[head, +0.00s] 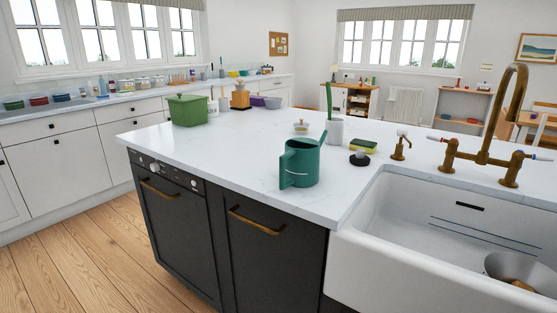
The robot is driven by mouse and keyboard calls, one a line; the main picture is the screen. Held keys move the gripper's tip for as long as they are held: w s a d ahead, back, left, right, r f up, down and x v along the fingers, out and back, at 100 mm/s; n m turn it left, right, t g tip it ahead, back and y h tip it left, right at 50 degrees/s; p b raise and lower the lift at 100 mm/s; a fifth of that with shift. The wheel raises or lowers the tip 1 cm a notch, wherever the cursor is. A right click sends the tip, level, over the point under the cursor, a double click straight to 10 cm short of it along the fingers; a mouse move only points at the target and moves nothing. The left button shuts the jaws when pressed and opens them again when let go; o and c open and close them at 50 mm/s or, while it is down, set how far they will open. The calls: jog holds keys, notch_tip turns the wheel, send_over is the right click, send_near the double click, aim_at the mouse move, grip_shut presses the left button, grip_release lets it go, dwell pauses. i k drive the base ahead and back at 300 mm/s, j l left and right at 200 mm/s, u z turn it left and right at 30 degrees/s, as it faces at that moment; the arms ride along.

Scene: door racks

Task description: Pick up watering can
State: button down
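A teal watering can (303,164) stands upright on the white countertop (245,155) of the island, near its front edge and left of the sink. Its handle loop is on the left side and its thin spout points up at the right. My gripper does not show in the head view.
A white sink (370,220) and brass tap (490,140) are to the right. Behind the can are a white pot (334,131), a small lidded dish (301,127), a yellow-green sponge (364,146) and a black round item (359,159).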

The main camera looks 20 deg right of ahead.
aim_at(299, 165)
jog(key=i+j+z, duration=0.1)
jog(key=j, duration=0.3)
jog(key=i+j+z, duration=0.1)
jog(key=j, duration=0.3)
jog(key=i+j+z, duration=0.1)
jog(key=i+j, duration=0.15)
jog(key=j, duration=0.2)
jog(key=z, duration=1.1)
